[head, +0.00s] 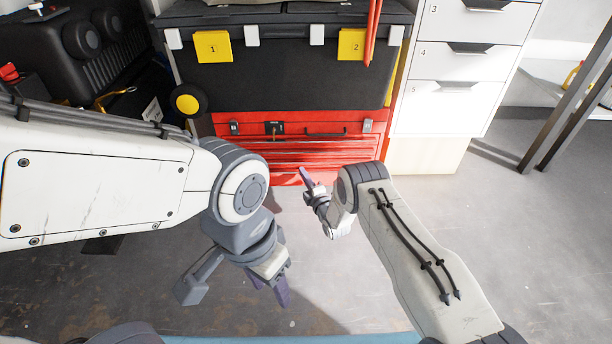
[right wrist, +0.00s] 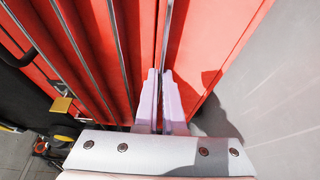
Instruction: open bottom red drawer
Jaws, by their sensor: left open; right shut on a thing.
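The red tool chest (head: 345,150) stands low under a black box, with several drawers edged by metal strips. Its bottom drawer (head: 284,180) is the lowest red front in the head view, and shows as the wide red panel (right wrist: 215,45) in the right wrist view. My right gripper (head: 306,180) is at this front; its pale fingers (right wrist: 160,100) are shut on the lowest metal strip (right wrist: 164,50). I cannot tell whether the drawer is out at all. My left gripper (head: 270,285) is open and empty, pointing down over the floor.
The grey floor (head: 540,240) in front is clear apart from my arms.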

